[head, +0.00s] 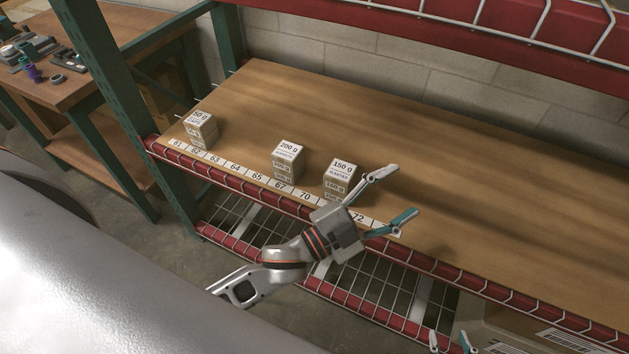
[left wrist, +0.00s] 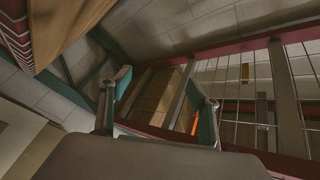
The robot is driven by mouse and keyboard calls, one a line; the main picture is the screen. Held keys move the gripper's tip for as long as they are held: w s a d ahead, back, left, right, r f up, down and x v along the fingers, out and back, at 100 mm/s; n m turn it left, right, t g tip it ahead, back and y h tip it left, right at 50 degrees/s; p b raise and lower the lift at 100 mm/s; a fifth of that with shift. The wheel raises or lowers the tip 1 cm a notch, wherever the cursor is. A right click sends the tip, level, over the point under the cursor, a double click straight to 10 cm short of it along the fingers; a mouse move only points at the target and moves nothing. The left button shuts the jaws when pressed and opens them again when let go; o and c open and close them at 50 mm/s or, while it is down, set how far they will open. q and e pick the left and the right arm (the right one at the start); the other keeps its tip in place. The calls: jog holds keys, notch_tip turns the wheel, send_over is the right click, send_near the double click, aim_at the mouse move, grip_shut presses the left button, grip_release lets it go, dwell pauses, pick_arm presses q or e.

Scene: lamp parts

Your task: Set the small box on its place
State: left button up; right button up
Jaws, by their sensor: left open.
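White labelled boxes stand in short stacks on the wooden shelf along a numbered strip (head: 258,178). A stack topped by a 50 g box (head: 200,122) is at the left, near 61 to 63. A stack topped by a 200 g box (head: 288,153) is by 67. A stack topped by a 150 g box (head: 342,171) is by 70. I cannot tell which is the small box. My left gripper (head: 403,192) is open and empty, right of the 150 g stack near 72; its empty fingers also show in the left wrist view (left wrist: 158,72). My right gripper (head: 450,343) shows only two separated fingertips at the bottom edge.
The wooden shelf (head: 480,190) is clear at the back and right. A red rail with wire mesh (head: 530,305) runs along its front. A red upper beam (head: 480,38) hangs above. A green post (head: 125,100) and workbench (head: 70,95) are left; a carton (head: 540,335) is low right.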

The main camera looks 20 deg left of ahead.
pick_arm(q)
jog(key=s+a+f+n+g+y, duration=0.2)
jog(key=s+a+f+n+y, duration=0.1)
jog(key=f, duration=0.5)
jog(key=s+a+f+n+g+y, duration=0.1)
jog(key=s+a+f+n+y, duration=0.2)
jog(key=s+a+f+n, duration=0.2)
jog(key=s+a+f+n+g+y, duration=0.2)
jog(key=s+a+f, duration=0.4)
jog(key=a+f, duration=0.3)
notch_tip(320, 180, down, 4)
jog(key=shift+s+a+f+n+g+y, duration=0.1)
jog(key=shift+s+a+n+g+y, duration=0.25)
jog(key=shift+n+y, duration=0.55)
